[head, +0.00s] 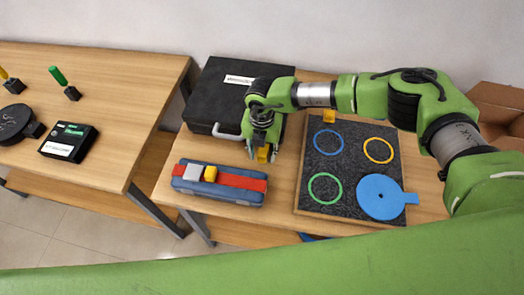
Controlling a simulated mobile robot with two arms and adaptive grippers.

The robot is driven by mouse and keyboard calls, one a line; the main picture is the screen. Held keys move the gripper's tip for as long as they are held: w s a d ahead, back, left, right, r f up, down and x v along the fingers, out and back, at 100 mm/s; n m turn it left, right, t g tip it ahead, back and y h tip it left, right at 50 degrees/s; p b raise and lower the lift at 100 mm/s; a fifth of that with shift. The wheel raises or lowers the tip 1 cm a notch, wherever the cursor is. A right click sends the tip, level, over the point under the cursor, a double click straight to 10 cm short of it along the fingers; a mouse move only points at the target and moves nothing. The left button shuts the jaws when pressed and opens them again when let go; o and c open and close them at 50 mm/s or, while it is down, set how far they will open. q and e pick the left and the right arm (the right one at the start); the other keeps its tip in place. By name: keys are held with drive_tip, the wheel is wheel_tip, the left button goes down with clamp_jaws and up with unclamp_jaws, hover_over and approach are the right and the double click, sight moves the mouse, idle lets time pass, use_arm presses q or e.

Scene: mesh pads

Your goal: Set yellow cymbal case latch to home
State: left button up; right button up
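A black case (216,96) with a white label and a grey handle lies at the back of the right-hand table. My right gripper (262,152) points down at the case's front right corner. A small yellow piece (263,155) shows at its fingertips; I cannot tell whether the fingers touch it or whether it is fixed to the case. The gripper and arm hide the case's right front part. My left gripper is not in view.
A blue case (240,194) with a red strap, a white block and a yellow block (210,174) lies in front. Right is a dark pad board (343,182) with coloured rings and a blue disc (380,196). A cardboard box (498,97) stands at far right.

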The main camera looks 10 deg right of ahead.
sight(262, 155)
clamp_jaws()
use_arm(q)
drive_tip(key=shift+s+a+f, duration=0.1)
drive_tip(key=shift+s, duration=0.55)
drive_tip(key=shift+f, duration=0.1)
